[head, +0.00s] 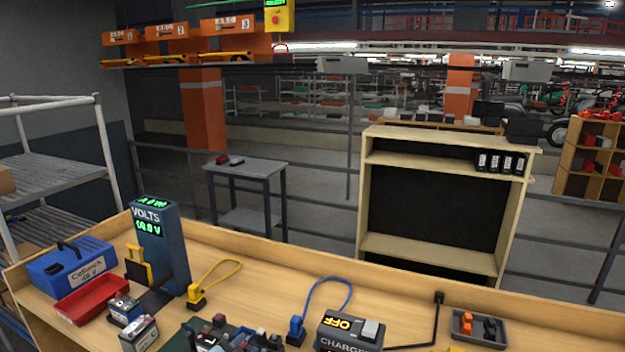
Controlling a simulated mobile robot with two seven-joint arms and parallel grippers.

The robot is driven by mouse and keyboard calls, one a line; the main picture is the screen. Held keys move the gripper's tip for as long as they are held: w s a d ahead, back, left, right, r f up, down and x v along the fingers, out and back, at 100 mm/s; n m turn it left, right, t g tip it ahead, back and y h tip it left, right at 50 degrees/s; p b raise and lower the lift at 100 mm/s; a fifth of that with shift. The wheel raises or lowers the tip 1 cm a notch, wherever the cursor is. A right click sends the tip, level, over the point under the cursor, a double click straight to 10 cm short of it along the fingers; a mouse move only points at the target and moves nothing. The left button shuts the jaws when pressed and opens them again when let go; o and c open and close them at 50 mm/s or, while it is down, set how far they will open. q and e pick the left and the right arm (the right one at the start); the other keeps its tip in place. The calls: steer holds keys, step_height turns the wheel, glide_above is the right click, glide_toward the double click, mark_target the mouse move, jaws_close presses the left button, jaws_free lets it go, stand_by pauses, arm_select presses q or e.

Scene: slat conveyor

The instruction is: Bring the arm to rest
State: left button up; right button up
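No arm or gripper of mine can be made out in the head view, so how either one stands is hidden from me. The wooden workbench (410,291) fills the lower part of the view. On it stands a blue voltmeter tower (157,262) with a green lit display. A charger box (350,332) marked OFF is at the bottom edge, partly cut off. A dark green holder with several small battery-like blocks (232,338) is also cut off at the bottom.
A blue case (72,268), a red tray (91,299) and small batteries (139,333) crowd the bench's left. Yellow (196,294) and blue (297,328) cabled plugs stand mid-bench. A grey tray (479,328) is at right. Behind are a side table (247,170) and a shelf (450,139).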

arm_select(q)
steer(key=s+a+f+n+g+y, duration=0.1)
steer(key=s+a+n+g, duration=0.25)
steer(key=s, duration=0.85)
steer(key=s+a+f+n+g+y, duration=0.2)
steer(key=s+a+n+g, duration=0.15)
steer(key=s, duration=0.75)
steer(key=s+a+f+n+g+y, duration=0.1)
steer(key=s+a+n+g, duration=0.25)
steer(key=s, duration=0.85)
steer(key=w+d+f+t+h, duration=0.1)
steer(key=w+d+f+t, duration=0.1)
steer(key=f, duration=0.5)
steer(key=w+d+f+m+t+h, duration=0.1)
steer(key=w+d+f+t, duration=0.2)
steer(key=f, duration=0.4)
steer(key=shift+t, duration=0.75)
steer(key=shift+m, duration=0.25)
